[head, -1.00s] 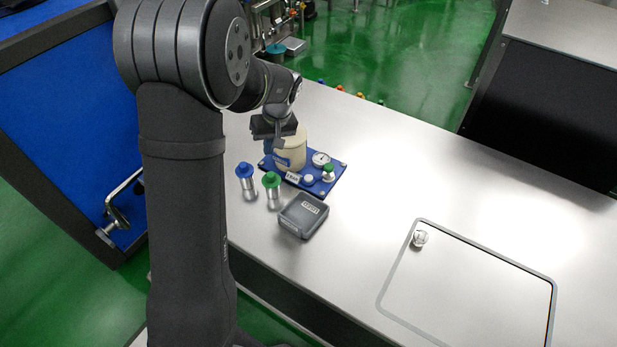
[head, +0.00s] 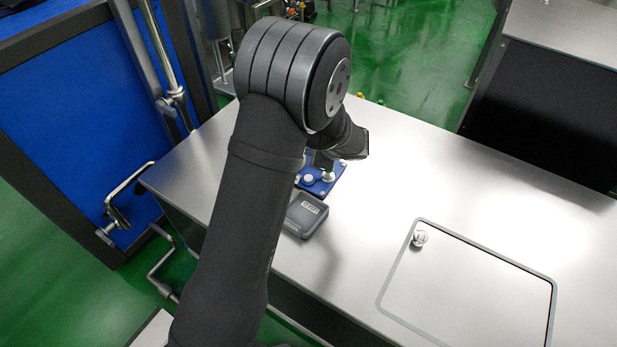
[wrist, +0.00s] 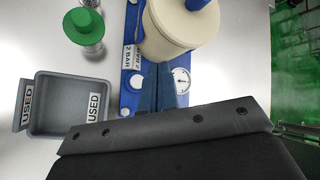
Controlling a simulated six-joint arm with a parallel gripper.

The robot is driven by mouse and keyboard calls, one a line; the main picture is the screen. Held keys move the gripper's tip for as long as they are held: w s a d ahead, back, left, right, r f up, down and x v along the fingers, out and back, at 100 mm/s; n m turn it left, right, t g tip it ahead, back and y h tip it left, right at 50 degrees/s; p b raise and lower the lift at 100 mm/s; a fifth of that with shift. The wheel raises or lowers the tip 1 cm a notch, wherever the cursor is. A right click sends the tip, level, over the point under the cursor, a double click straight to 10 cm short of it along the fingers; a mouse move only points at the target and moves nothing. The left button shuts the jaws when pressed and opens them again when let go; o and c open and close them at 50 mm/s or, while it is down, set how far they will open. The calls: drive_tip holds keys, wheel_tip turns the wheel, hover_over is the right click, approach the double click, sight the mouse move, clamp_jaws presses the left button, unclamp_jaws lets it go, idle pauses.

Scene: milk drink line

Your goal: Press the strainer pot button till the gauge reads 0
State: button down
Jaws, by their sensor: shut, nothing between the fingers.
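The cream strainer pot (wrist: 178,32) with a blue top knob (wrist: 198,4) stands on a blue base plate (head: 334,181). In the wrist view a round white gauge (wrist: 182,80) lies beside the pot; its reading is too small to tell. A white button (wrist: 137,84) lies left of my fingers, near a "2 BAR" label (wrist: 132,55); it also shows in the head view (head: 308,178). My gripper (wrist: 158,70) is shut and empty, its fingers over the plate between button and gauge. I cannot tell whether it touches anything.
A grey tray marked "USED" (wrist: 62,92) stands left of the plate, with a green-capped canister (wrist: 84,27) near it. A framed panel with a white knob (head: 420,238) lies in the right counter. The counter between is clear.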

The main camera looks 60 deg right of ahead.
sight(311, 180)
drive_tip(key=shift+f, duration=4.35)
drive_tip(key=shift+f, duration=0.1)
drive_tip(key=shift+f, duration=0.35)
drive_tip(key=shift+f, duration=0.4)
drive_tip(key=shift+r, duration=0.85)
drive_tip(key=shift+r, duration=2.5)
